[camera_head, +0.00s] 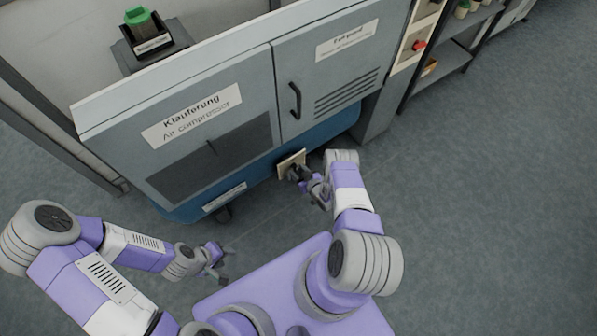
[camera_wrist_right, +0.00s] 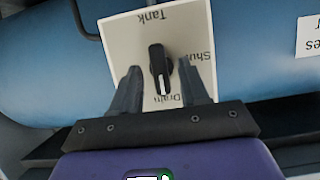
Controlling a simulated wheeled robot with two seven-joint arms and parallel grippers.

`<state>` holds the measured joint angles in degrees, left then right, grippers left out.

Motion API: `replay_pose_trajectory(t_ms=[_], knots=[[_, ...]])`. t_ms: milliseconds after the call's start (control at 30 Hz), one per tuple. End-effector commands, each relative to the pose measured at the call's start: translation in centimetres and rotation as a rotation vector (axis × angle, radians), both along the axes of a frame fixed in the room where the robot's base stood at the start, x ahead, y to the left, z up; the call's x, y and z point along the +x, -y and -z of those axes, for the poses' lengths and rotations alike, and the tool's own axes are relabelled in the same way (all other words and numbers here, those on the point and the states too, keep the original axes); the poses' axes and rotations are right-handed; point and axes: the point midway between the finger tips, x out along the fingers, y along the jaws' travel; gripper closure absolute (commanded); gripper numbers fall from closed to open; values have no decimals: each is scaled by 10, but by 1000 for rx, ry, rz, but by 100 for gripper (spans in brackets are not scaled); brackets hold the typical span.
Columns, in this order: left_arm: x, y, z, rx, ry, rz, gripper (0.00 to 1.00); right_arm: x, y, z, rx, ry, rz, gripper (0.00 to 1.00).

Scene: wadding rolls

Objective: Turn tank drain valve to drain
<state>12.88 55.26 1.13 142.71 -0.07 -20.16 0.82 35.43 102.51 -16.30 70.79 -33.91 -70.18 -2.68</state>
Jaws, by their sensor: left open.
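The drain valve's square cream plate (camera_head: 290,161) sits low on the front of the air compressor; it also shows in the right wrist view (camera_wrist_right: 122,40). The plate reads Tank, Shut and Drain. The black valve handle (camera_wrist_right: 158,62) has a white mark at its lower end, which points at Drain. My right gripper (camera_wrist_right: 158,67) is open, with one finger on each side of the handle and gaps visible; it also shows at the plate in the head view (camera_head: 306,180). My left gripper (camera_head: 219,265) is open and empty above the floor at lower left.
The grey compressor cabinet (camera_head: 263,60) has a blue lower part and a black door handle (camera_head: 295,100). A shelf rack (camera_head: 447,62) stands at upper right. The floor at right is clear.

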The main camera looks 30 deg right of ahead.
Motion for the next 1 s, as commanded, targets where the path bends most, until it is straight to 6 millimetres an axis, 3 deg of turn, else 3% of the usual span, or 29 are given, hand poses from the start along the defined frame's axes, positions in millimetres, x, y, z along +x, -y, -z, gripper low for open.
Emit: replay_pose_trajectory(t_ms=[300,700,1000], knots=[[0,0,-2,0,0,0,57,-3,0,-2,-1,0,0,55],[0,0,-31,0,0,0,57,-58,6,-27,0,-1,1,55],[0,0,-33,0,0,0,57,-70,6,-29,-1,1,0,55]])
